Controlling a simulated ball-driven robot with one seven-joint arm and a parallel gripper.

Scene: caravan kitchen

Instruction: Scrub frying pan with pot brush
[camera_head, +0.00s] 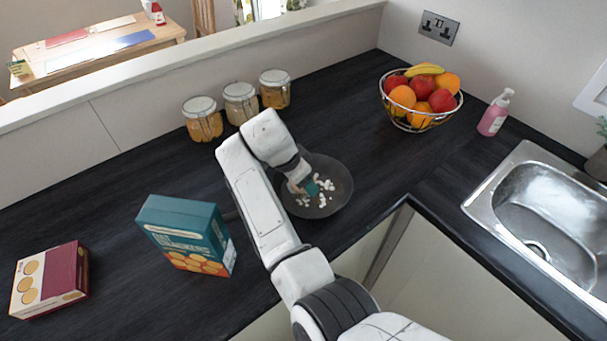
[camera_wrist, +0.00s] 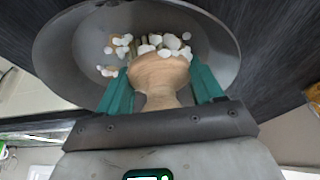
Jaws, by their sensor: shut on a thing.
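The frying pan (camera_head: 340,184) is a dark grey round pan on the black worktop. It fills much of the wrist view (camera_wrist: 75,60). White bits (camera_head: 322,184) lie in it, partly covered by my arm; in the wrist view they cluster around the brush head (camera_wrist: 170,42). My gripper (camera_head: 300,187) is over the pan. In the wrist view its teal fingers are shut on the wooden pot brush (camera_wrist: 158,76), one on each side. The brush head points into the pan among the bits; its bristles are mostly hidden, so contact with the pan is unclear.
Several lidded jars (camera_head: 240,102) stand behind the pan. A teal box (camera_head: 187,235) and a maroon box (camera_head: 48,280) stand to the left. A fruit bowl (camera_head: 420,97), pink soap bottle (camera_head: 494,113) and metal sink (camera_head: 545,200) are to the right. Worktop between the pan and fruit bowl is clear.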

